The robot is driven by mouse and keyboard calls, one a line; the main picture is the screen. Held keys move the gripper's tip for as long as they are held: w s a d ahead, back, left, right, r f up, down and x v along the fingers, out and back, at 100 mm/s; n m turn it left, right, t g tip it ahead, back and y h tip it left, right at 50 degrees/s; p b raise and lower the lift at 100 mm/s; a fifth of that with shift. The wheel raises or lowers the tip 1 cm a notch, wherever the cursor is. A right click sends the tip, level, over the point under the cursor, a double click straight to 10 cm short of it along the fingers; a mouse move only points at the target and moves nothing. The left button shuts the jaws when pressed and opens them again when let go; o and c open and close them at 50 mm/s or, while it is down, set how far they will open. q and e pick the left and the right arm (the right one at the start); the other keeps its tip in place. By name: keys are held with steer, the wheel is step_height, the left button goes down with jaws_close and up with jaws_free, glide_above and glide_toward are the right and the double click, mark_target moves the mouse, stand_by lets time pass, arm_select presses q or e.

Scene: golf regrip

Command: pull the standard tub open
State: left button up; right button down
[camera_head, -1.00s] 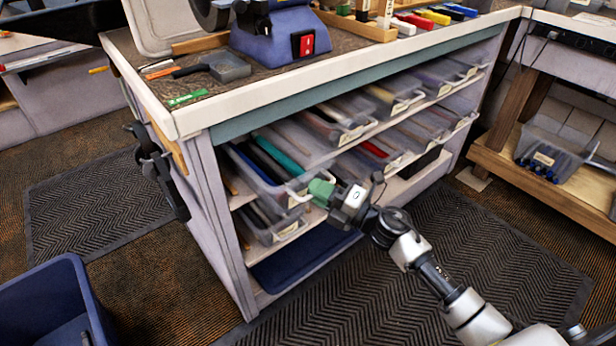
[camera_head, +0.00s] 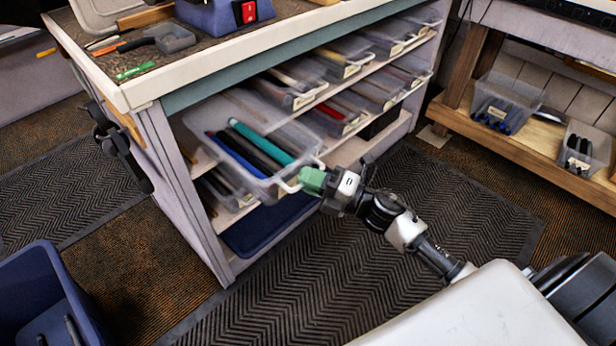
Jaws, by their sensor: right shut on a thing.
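The standard tub (camera_head: 262,188) is a clear plastic tub on the upper shelf of the bench, at its left end. It sticks out past the shelf front, and its open top shows long grips in it: blue, black and a teal one (camera_head: 262,142). My right gripper (camera_head: 308,181), with green fingertips, is shut on the pale handle (camera_head: 292,186) at the tub's front. The fingertips hide part of the handle. My left gripper is not in view.
Other clear tubs (camera_head: 290,95) stand along the shelves to the right. A lower tub (camera_head: 228,192) and a dark blue tray (camera_head: 265,225) lie below. A blue bin (camera_head: 48,285) stands at the lower left. Black mats (camera_head: 400,240) cover the floor before the bench.

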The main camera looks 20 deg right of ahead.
steer(key=c, duration=1.2)
jaws_free()
steer(key=shift+s, duration=0.1)
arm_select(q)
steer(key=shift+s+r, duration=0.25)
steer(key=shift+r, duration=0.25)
arm_select(e)
steer(key=v, duration=1)
steer(key=shift+s+d+f, duration=0.15)
steer(key=shift+s+d, duration=0.05)
steer(key=shift+d, duration=0.05)
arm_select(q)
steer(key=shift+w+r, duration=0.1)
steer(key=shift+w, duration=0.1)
